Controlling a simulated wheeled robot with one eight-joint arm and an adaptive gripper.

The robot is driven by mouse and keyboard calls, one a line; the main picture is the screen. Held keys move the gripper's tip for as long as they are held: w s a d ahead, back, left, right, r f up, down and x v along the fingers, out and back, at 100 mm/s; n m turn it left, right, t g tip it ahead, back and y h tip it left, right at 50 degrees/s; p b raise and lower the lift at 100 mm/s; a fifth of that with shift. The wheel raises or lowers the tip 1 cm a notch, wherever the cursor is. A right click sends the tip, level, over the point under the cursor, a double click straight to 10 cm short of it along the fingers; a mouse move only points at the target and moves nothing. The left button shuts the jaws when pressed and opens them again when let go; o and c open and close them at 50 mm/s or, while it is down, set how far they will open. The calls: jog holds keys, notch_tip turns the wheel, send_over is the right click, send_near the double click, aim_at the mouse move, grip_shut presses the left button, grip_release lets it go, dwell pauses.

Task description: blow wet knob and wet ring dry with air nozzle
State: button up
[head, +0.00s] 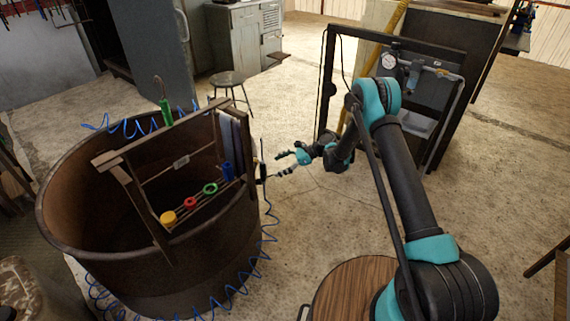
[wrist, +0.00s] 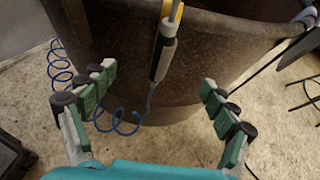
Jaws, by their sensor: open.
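In the head view, a yellow knob (head: 168,217), a red ring (head: 190,202), a green ring (head: 210,188) and a blue piece (head: 228,172) sit along the rack's rail. I cannot tell which are wet. A black-and-white hand tool (head: 262,171) with a blue coiled hose hangs at the tub's right side and looks like the air nozzle. In the wrist view, this tool (wrist: 164,52) hangs upright ahead of my gripper (wrist: 162,84), between the spread fingers but beyond them. My gripper (head: 286,163) is open and empty, to the right of the tool.
A dark round tub (head: 200,272) carries the wooden rack (head: 140,204). A green tool (head: 165,112) stands at the rack's back, near more blue coiled hose. A round wooden stool top (head: 345,290) is near my arm. A black frame with a gauge (head: 389,62) stands behind.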

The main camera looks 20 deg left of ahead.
aim_at(265, 164)
jog(key=shift+x, duration=3.75)
grip_shut()
jog(key=shift+r, duration=0.1)
jog(key=shift+r, duration=1.9)
jog(key=w+d, duration=0.2)
jog(key=d, duration=0.5)
jog(key=shift+w+d, duration=0.25)
jog(key=shift+d, duration=0.05)
